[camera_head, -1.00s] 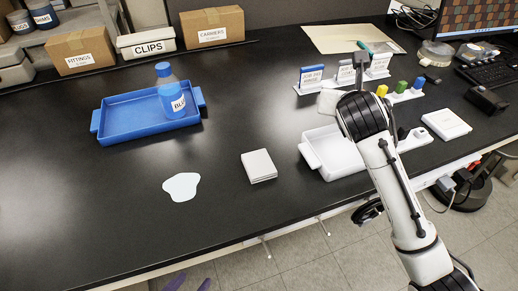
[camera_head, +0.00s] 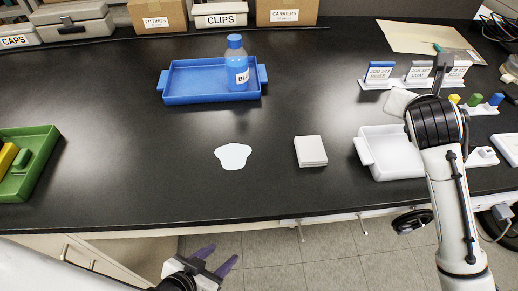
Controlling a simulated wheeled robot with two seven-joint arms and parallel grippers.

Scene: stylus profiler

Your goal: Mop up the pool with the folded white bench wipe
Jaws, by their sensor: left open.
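The pool (camera_head: 233,156) is a pale, irregular puddle on the black bench top. The folded white bench wipe (camera_head: 310,151) lies flat to its right, a square stack apart from the pool. My left gripper (camera_head: 215,259) has purple fingertips spread apart with nothing between them. It shows at the bottom, in front of the bench's front edge and below the pool in the picture. My right arm (camera_head: 449,190) reaches over the bench at the right; its gripper's fingers cannot be made out clearly.
A blue tray (camera_head: 180,98) holds a blue bottle (camera_head: 237,65) behind the pool. A white tray (camera_head: 365,152) stands right of the wipe, partly behind my right arm. A green tray (camera_head: 46,135) with yellow and green items is at far left. The bench around the pool is clear.

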